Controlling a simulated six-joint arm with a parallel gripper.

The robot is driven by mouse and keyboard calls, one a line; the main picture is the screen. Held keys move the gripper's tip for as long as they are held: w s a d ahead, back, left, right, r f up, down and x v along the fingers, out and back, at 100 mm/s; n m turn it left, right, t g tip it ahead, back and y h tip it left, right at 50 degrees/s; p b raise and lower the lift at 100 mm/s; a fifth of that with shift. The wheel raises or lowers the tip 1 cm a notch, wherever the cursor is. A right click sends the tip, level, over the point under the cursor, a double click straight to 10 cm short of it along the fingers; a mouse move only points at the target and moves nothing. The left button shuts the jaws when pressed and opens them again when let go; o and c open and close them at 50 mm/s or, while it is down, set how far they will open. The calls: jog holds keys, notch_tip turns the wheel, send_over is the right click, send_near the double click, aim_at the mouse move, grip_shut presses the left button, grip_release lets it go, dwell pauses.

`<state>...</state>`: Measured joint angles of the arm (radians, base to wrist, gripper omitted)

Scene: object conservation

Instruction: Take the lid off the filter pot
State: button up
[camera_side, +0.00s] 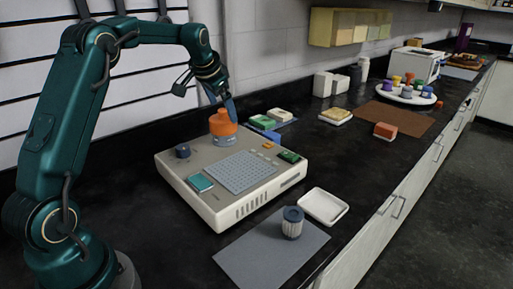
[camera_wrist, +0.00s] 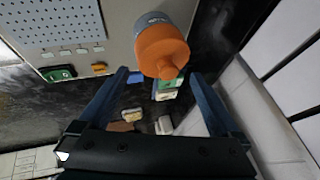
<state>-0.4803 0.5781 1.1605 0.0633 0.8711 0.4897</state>
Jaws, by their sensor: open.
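The filter pot appears to be the grey pot (camera_side: 223,136) with an orange lid (camera_side: 221,122), standing upright at the back of a beige machine. In the wrist view the orange lid (camera_wrist: 163,50) sits on the grey pot (camera_wrist: 153,20). My gripper (camera_side: 230,112) is open, with its blue fingers at the lid in the side view. In the wrist view the lid shows near and between the two fingertips (camera_wrist: 158,76). I cannot tell whether a finger touches it. The lid hides part of the pot.
The beige machine (camera_side: 205,170) has a dark knob (camera_side: 182,151) and a perforated plate. Green and blue blocks lie behind the machine.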

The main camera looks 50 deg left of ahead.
jog(key=shift+x, duration=1.2)
jog(key=c, duration=1.3)
jog(key=shift+o, duration=0.2)
jog(key=shift+a+r, duration=0.1)
jog(key=shift+r, duration=0.1)
